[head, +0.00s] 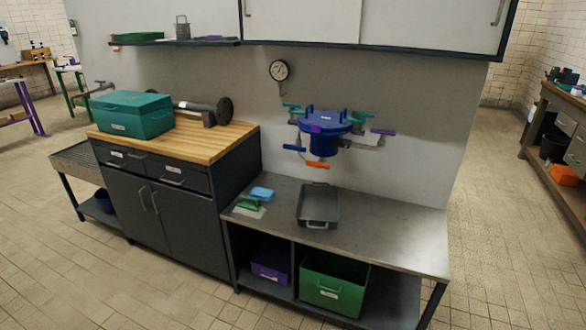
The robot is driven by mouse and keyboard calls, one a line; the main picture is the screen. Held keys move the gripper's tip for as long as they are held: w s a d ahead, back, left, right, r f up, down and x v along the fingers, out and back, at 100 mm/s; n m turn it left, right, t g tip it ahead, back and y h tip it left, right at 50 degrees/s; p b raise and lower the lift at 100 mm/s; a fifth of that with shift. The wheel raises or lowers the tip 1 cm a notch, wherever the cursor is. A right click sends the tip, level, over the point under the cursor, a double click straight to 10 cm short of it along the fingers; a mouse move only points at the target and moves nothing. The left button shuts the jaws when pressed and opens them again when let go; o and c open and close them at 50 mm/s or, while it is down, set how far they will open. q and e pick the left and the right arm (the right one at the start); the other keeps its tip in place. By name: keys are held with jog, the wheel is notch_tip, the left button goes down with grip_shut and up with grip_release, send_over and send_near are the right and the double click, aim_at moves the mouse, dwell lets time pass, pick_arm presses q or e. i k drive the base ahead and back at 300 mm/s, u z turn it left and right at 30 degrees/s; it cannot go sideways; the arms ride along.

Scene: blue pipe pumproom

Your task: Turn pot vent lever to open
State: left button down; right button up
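A blue pot (323,142) with a flanged lid is mounted on the pale wall above the metal bench. Several coloured levers surround it: a teal one (291,105) at upper left, a blue one (294,148) at lower left, an orange one (317,164) below, a purple one (383,132) at right and another teal one (357,114) at upper right. I cannot tell which is the vent lever, nor whether it is open. Grey pipes join the levers to the pot. Neither of my grippers is in view.
The metal bench (395,234) below holds a grey tray (318,206) and blue and green items at its left. A cabinet with a wooden top (221,140) stands left, bearing a teal toolbox (132,115). Wall cabinets (410,22) hang above. The tiled floor in front is clear.

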aim_at(297, 148)
jog(key=u, duration=0.8)
jog(key=i, duration=1.65)
jog(key=z, duration=0.6)
jog(key=i, duration=0.45)
jog(key=z, duration=0.4)
